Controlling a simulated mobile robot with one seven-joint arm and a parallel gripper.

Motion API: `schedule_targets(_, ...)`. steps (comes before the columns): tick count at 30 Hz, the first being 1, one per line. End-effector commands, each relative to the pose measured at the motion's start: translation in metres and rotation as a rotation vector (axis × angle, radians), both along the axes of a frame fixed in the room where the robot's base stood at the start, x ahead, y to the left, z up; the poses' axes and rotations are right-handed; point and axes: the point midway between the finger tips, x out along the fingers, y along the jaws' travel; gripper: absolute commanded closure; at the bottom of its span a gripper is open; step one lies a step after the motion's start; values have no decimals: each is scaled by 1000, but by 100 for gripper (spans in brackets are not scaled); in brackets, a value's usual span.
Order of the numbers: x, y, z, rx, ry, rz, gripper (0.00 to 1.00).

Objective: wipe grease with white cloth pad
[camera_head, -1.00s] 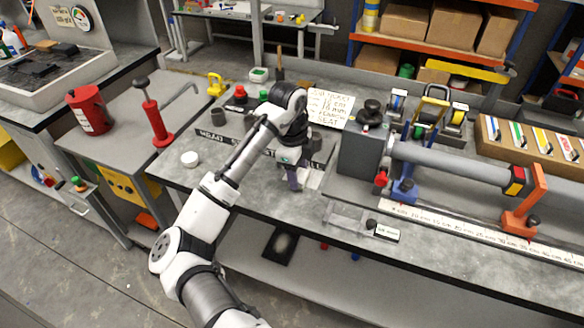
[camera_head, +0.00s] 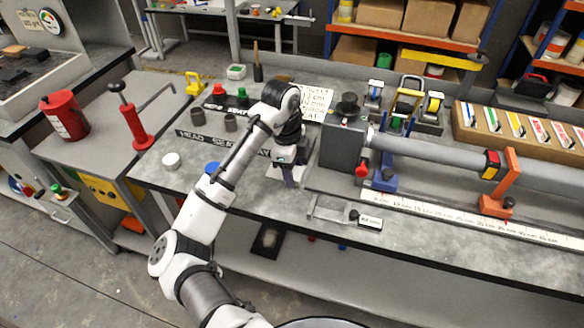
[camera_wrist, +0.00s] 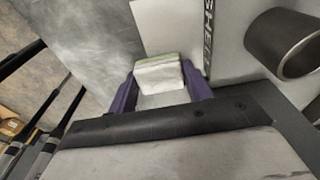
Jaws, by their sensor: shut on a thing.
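The white cloth pad (camera_wrist: 158,75) shows in the wrist view as a small pale block with a greenish edge. My gripper (camera_wrist: 160,92) has purple fingers on both sides of it and is shut on it. In the head view my gripper (camera_head: 289,178) points down at the grey bench top, left of the dark grey machine block. The pad is too small or hidden to make out there. A pale flat area lies around the fingertips on the bench. I cannot make out any grease. Whether the pad touches the surface is unclear.
A dark lettered strip (camera_head: 205,139) lies behind my gripper. A grey hollow cylinder (camera_wrist: 285,43) is close by in the wrist view. A white jar (camera_head: 171,160) sits left.

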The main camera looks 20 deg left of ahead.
Motion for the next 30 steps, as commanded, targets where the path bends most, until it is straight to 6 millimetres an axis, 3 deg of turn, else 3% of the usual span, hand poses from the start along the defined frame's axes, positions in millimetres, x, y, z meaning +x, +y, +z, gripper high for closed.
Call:
schedule_targets(3, 0, 0, 18, 0, -1, 0, 68)
schedule_targets(18, 1, 1, 62, 3, -2, 0, 68)
schedule_targets(30, 0, 0, 68, 0, -1, 1, 68)
